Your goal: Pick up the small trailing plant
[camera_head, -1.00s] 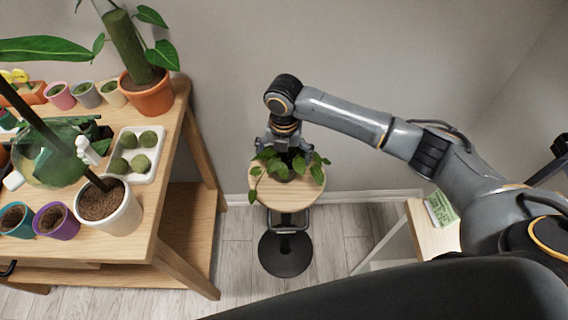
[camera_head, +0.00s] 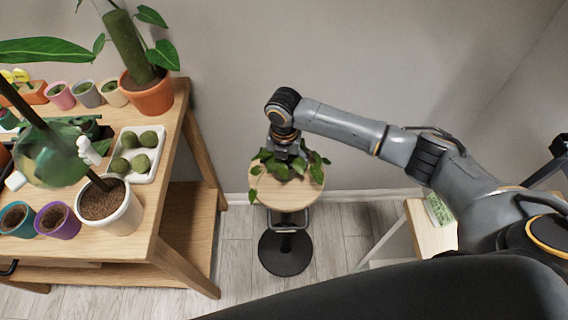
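The small trailing plant (camera_head: 262,171), with green leaves hanging over the edge, sits on a round wooden stool (camera_head: 300,198) near the wall. My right gripper (camera_head: 288,158) reaches down onto it from above, with its fingers drawn together among the leaves. It appears shut on the plant, though leaves hide the fingertips and most of the pot. The plant still rests at the stool top, with no visible gap. My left gripper is not in view.
A wooden plant table (camera_head: 165,225) at left holds several pots, a white tray (camera_head: 150,172) of green balls and a terracotta pot (camera_head: 150,98). A small light wooden surface (camera_head: 428,238) with a green-and-white packet (camera_head: 439,210) is at right. Floor around the stool is clear.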

